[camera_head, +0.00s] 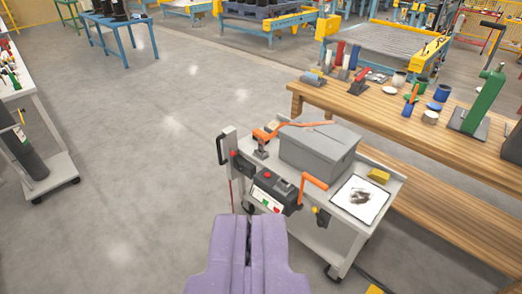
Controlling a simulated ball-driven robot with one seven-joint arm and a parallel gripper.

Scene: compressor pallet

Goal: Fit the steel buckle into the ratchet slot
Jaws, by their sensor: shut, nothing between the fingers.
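My gripper (248,222) shows at the bottom centre as two purple fingers, shut against each other with nothing between them. It points toward a grey cart in front of it and looks apart from everything on it. On the cart's left part is a dark device (270,190) with a pale label and an orange handle (314,181). A smaller device with an orange lever (262,135) stands behind it. I cannot make out the steel buckle or the ratchet slot at this distance.
The cart (345,236) also bears a grey box (318,147), a yellow block (378,176) and a white picture sheet (359,199). A wooden workbench (345,104) with cups and tools stands at right. A wheeled trolley (59,172) is at left. Open floor (130,170) lies between.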

